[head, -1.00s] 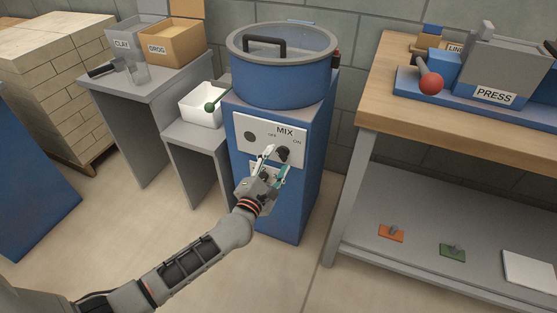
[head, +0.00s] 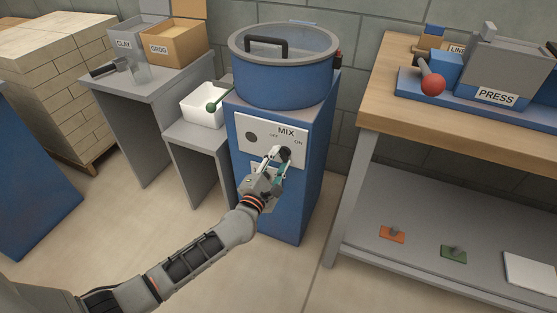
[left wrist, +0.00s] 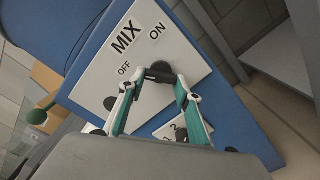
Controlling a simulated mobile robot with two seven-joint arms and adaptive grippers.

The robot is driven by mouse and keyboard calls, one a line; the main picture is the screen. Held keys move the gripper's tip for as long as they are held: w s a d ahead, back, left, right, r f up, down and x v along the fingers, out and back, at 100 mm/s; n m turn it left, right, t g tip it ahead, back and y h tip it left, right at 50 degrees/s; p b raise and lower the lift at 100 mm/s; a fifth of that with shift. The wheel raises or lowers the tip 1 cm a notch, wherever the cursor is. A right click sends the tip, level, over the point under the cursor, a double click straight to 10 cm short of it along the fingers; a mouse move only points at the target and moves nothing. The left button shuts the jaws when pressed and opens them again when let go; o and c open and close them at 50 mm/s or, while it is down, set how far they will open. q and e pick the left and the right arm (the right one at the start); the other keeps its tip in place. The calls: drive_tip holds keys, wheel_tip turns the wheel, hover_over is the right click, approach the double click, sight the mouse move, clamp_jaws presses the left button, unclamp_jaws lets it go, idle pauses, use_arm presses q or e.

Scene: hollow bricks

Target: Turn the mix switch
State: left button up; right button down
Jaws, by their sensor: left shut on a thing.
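The mix switch (head: 285,154) is a black knob on the white MIX panel (head: 256,130) of the blue mixer (head: 280,85). The panel carries OFF and ON labels. My left gripper (head: 278,156) is at the panel, its fingers shut on the switch. In the left wrist view the black switch (left wrist: 160,72) lies between the two fingertips (left wrist: 155,78), below the OFF and ON labels. Part of the switch is hidden by the fingers. My right gripper is not in view.
A grey side table (head: 150,78) with the clay and grog boxes stands left of the mixer. A white bin (head: 203,112) sits on a lower stand beside it. A wooden workbench (head: 385,110) with the press is to the right. Floor in front is clear.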

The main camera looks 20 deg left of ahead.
use_arm(q)
drive_tip(key=m, duration=0.1)
drive_tip(key=r+m+p, duration=0.1)
drive_tip(key=shift+w+m+p, duration=0.1)
drive_tip(key=shift+m+p, duration=0.7)
drive_tip(key=shift+m, duration=0.9)
drive_tip(key=m+p, duration=0.2)
drive_tip(key=m, duration=0.1)
drive_tip(key=m+p, duration=0.1)
drive_tip(key=m, duration=0.2)
drive_tip(key=shift+f+m, duration=0.1)
drive_tip(key=shift+m, duration=0.9)
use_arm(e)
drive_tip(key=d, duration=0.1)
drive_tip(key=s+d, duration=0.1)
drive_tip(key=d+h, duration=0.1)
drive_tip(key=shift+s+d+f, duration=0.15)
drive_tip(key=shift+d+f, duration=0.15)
use_arm(q)
drive_tip(key=shift+f, duration=0.1)
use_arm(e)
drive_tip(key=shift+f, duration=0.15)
